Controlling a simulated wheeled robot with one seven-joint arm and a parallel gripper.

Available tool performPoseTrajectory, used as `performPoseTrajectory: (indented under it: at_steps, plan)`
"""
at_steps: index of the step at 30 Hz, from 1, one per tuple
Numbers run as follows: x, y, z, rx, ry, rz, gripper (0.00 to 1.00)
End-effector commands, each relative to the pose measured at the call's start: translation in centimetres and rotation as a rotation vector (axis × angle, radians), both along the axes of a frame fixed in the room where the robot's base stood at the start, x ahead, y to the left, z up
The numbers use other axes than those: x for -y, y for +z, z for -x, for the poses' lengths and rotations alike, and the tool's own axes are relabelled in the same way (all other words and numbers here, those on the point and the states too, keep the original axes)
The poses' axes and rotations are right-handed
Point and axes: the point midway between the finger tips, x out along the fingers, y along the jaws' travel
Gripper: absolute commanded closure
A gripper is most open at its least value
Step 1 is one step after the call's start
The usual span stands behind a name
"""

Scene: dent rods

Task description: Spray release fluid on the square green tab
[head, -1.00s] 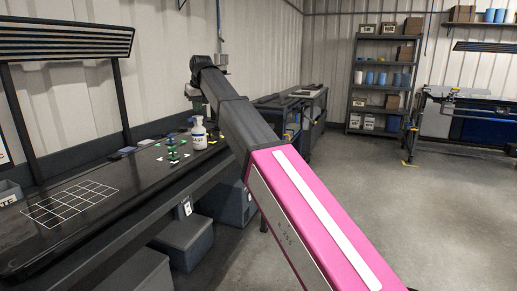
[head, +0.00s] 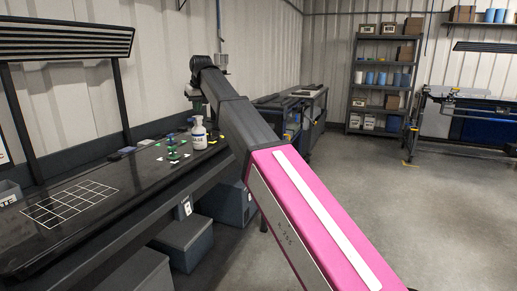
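A white bottle (head: 198,134) with a dark label stands upright on the black workbench (head: 120,197), at its far end. Several small green pieces (head: 173,151) lie on the bench just left of the bottle, among white and other coloured bits. They are too small to tell which one is the square green tab. My arm reaches over from the lower right, and my gripper (head: 194,97) is at its far end, above the bottle. The gripper is small and dark and partly hidden by my arm. I cannot tell whether its fingers are open or touch the bottle's top.
A white grid (head: 70,203) is marked on the near part of the bench, which is clear. Dark flat blocks (head: 121,153) lie near the wall side. Grey bins (head: 184,243) stand under the bench. A stocked shelf (head: 381,85) stands at the back; the floor at right is open.

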Motion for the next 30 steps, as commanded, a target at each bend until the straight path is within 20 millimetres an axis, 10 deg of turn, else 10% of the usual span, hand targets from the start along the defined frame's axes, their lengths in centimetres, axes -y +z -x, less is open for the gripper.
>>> performPoseTrajectory:
  at_steps: [30]
  plan:
    - [0.0,-2.4,0.0,0.000,0.000,0.000,1.00]
